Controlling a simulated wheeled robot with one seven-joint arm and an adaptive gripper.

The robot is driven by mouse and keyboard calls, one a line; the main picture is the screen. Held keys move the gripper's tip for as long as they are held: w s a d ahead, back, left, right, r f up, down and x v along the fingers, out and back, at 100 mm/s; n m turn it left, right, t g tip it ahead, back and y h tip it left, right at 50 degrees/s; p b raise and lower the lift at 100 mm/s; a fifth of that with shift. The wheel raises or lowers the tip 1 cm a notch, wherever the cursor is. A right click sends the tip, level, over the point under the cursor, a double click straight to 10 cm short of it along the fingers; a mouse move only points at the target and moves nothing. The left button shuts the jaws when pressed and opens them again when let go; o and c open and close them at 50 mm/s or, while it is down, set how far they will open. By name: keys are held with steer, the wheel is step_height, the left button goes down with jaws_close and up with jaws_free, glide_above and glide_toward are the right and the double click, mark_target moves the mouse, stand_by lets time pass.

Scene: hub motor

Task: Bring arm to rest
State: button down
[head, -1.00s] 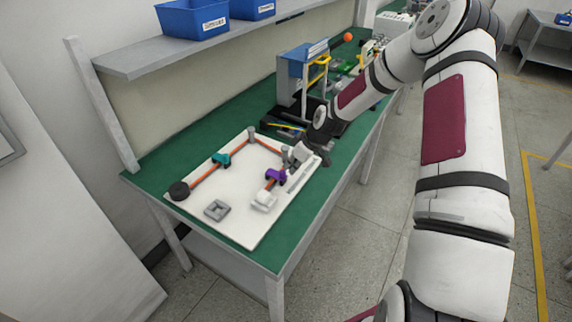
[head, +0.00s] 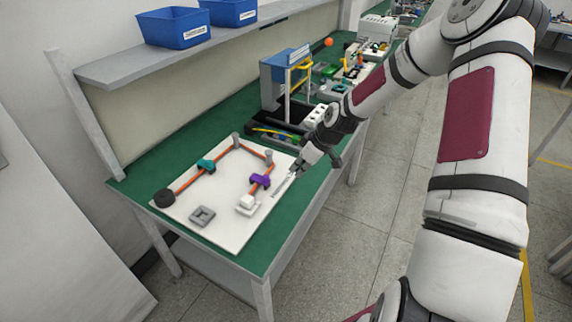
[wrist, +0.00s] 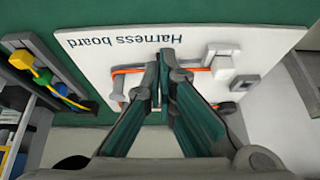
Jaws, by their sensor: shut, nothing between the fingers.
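My gripper (head: 306,165) is at the right edge of the white harness board (head: 236,232) in the head view, with its fingers pointing down toward it. In the wrist view the two fingers of my gripper (wrist: 165,62) are together and empty, above the board (wrist: 100,70) with its "Harness board" lettering. An orange cable (head: 228,152) runs around the posts on the board. A teal clip (head: 206,165) and a purple clip (head: 260,181) sit along it. Whether the fingertips touch the board cannot be told.
The board lies on a green-topped bench (head: 150,170). A black tray and a blue-grey stand (head: 285,75) are behind my gripper. Blue bins (head: 172,27) stand on the shelf (head: 120,68). Open floor lies to the right of the bench.

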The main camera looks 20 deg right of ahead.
steer(key=s+a+r+m+h, duration=0.1)
steer(key=s+a+r, duration=0.1)
steer(key=s+r, duration=0.45)
steer(key=s+a+r+m+h, duration=0.1)
steer(key=s+a+r+h, duration=0.2)
steer(key=r, duration=0.7)
steer(key=s+a+r+m, duration=0.1)
steer(key=s+a+r, duration=0.1)
steer(key=s+r, duration=0.5)
steer(key=s+a+r+m, duration=0.2)
steer(key=s+r, duration=0.2)
steer(key=s, duration=0.3)
steer(key=s+a+r+m+t, duration=0.1)
steer(key=s+a+r+m, duration=0.1)
steer(key=s, duration=0.5)
step_height(320, 180, up, 3)
steer(key=shift+a+f+y, duration=0.15)
steer(key=shift+a+y, duration=0.25)
steer(key=shift+a, duration=0.3)
steer(key=shift+s, duration=0.1)
